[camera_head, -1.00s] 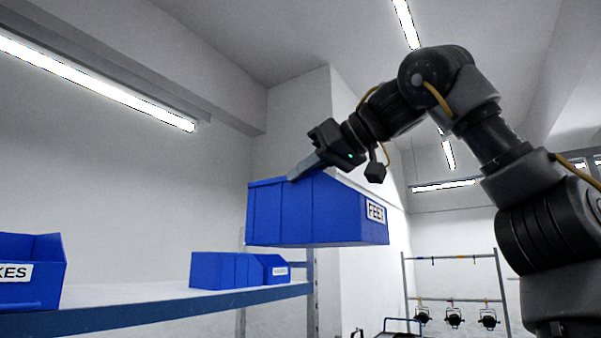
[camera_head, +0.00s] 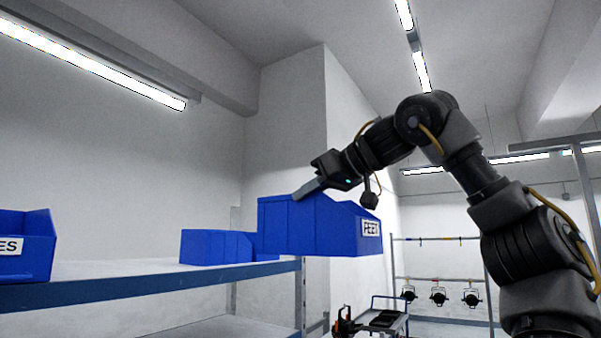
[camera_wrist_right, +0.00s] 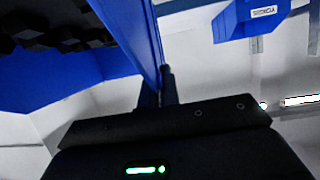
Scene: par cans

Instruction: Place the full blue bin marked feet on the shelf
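The blue bin marked FEET (camera_head: 290,226) hangs in the air in the head view, at the right end of the shelf (camera_head: 150,290) and partly in front of its end post. My right gripper (camera_head: 308,188) is shut on the bin's upper wall. In the right wrist view the fingers (camera_wrist_right: 157,85) pinch the blue wall (camera_wrist_right: 145,35), and dark items (camera_wrist_right: 60,22) show inside the bin. The bin looks about level, with its label facing right. My left gripper is in neither view.
A smaller-looking blue bin (camera_head: 215,247) stands on the shelf just left of the held bin. Another labelled bin (camera_head: 25,245) stands at the shelf's left end. Bare shelf lies between them. A cart (camera_head: 385,318) and a rack with hanging lamps (camera_head: 438,297) are behind at right.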

